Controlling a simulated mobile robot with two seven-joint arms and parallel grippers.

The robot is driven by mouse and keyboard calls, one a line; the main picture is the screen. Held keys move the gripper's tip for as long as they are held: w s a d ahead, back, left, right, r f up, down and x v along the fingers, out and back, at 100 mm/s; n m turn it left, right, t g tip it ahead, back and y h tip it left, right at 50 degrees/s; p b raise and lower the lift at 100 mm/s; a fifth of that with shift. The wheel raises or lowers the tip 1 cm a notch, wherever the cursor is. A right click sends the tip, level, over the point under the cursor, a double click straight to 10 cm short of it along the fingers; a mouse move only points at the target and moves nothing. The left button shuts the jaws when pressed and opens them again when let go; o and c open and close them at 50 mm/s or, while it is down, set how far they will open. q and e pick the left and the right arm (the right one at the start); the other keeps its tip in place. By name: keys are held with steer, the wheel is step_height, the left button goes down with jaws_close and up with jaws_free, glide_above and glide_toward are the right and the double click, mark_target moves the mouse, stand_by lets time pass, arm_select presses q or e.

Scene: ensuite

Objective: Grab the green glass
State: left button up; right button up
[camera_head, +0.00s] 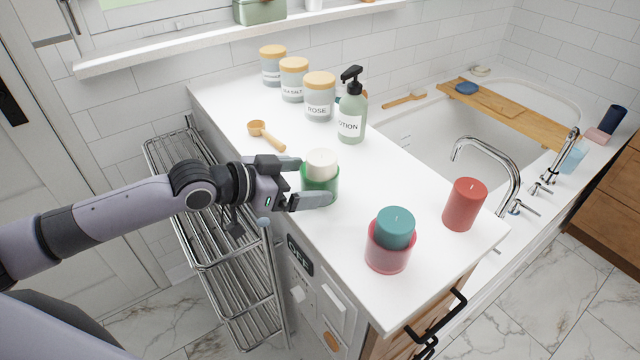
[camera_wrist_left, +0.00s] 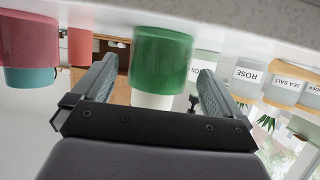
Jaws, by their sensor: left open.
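The green glass (camera_head: 320,184) stands upright on the white counter, with a cream candle (camera_head: 321,163) in it. My left gripper (camera_head: 316,182) reaches in from the left at the height of the glass. Its jaws are open, one finger on the far side and one on the near side of the glass. In the left wrist view, which is upside down, the green glass (camera_wrist_left: 162,58) shows between and beyond the two fingers (camera_wrist_left: 155,85), with a gap on each side. My right gripper is not in view.
A red glass (camera_head: 388,250) with a teal candle and a red candle (camera_head: 465,204) stand to the right. A lotion bottle (camera_head: 352,110), several labelled jars (camera_head: 320,98) and a wooden scoop (camera_head: 266,134) are behind. A metal rack (camera_head: 215,262) stands below the arm.

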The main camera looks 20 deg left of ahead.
arm_select(q)
steer(key=shift+x, duration=1.95)
steer(key=c, duration=1)
steer(key=shift+r, duration=0.1)
steer(key=shift+c, duration=0.3)
